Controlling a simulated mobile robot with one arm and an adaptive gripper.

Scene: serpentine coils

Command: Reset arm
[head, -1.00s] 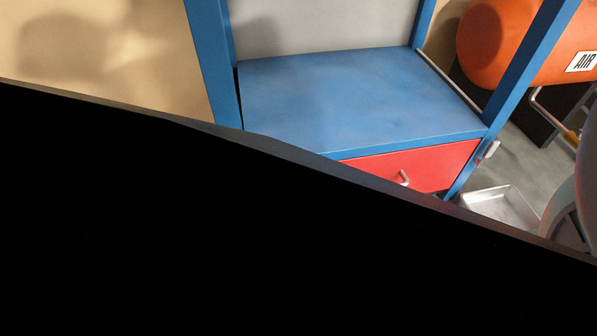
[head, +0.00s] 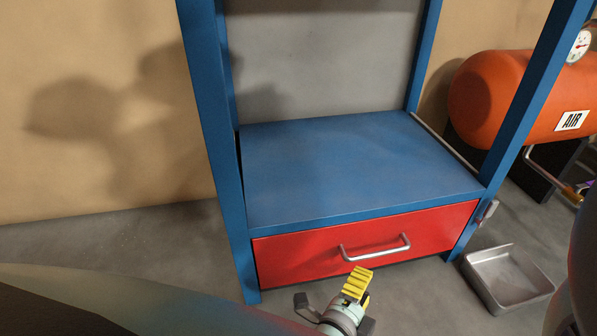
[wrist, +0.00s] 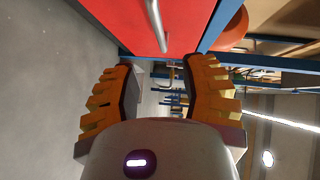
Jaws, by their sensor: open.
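My gripper (wrist: 160,88) shows its two yellow-padded fingers spread apart with nothing between them in the wrist view. In the head view my gripper (head: 357,286) is at the bottom centre, in front of and below the handle of the red drawer. It looks apart from the handle there. The lower part of my arm partly hides the floor at the bottom.
A blue-framed unit with a bare blue shelf (head: 350,165) holds a red drawer (head: 290,257), which looks closed, with a metal handle (head: 375,249). An empty metal tray (head: 508,275) lies on the floor at right. An orange air tank (head: 505,95) stands behind. Floor at left is clear.

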